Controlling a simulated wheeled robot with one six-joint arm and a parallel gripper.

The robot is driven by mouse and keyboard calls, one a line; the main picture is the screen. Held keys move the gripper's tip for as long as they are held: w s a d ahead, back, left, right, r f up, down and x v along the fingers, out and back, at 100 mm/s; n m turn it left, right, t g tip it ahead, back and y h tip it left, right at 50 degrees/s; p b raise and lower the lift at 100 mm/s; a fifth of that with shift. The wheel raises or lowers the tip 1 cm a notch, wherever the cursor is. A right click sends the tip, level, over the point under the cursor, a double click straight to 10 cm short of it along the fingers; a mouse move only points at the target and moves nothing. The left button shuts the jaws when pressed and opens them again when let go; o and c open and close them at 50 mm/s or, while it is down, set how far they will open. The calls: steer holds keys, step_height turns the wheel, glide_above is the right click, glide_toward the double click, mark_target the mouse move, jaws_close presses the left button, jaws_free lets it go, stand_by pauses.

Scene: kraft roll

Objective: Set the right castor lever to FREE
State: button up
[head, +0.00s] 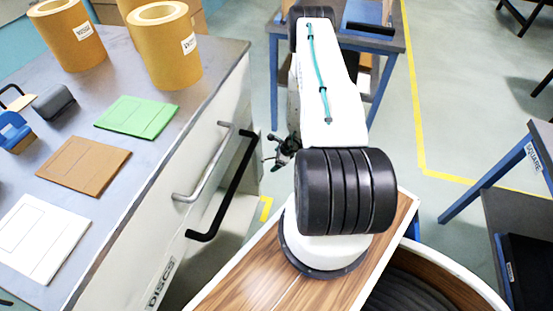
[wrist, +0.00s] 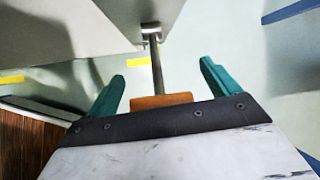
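In the wrist view a grey metal rod (wrist: 157,67) runs from a small bracket (wrist: 151,31) on a pale surface to an orange end piece (wrist: 161,101). This looks like the castor lever; no FREE marking is readable. My gripper (wrist: 163,72) has its two teal fingers spread, one on each side of the rod. The orange piece lies between the fingers, close to the dark palm, with gaps on both sides. In the head view my gripper (head: 281,150) is a small dark shape beside the cabinet's right side, and the lever is not discernible there.
A grey-topped cabinet (head: 222,70) on the left has a silver handle (head: 205,165) and a black handle (head: 224,190). A blue-legged table (head: 500,170) stands right.

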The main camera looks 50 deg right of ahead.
steer(key=v, duration=0.7)
steer(key=shift+s+r, duration=0.15)
steer(key=shift+r, duration=0.2)
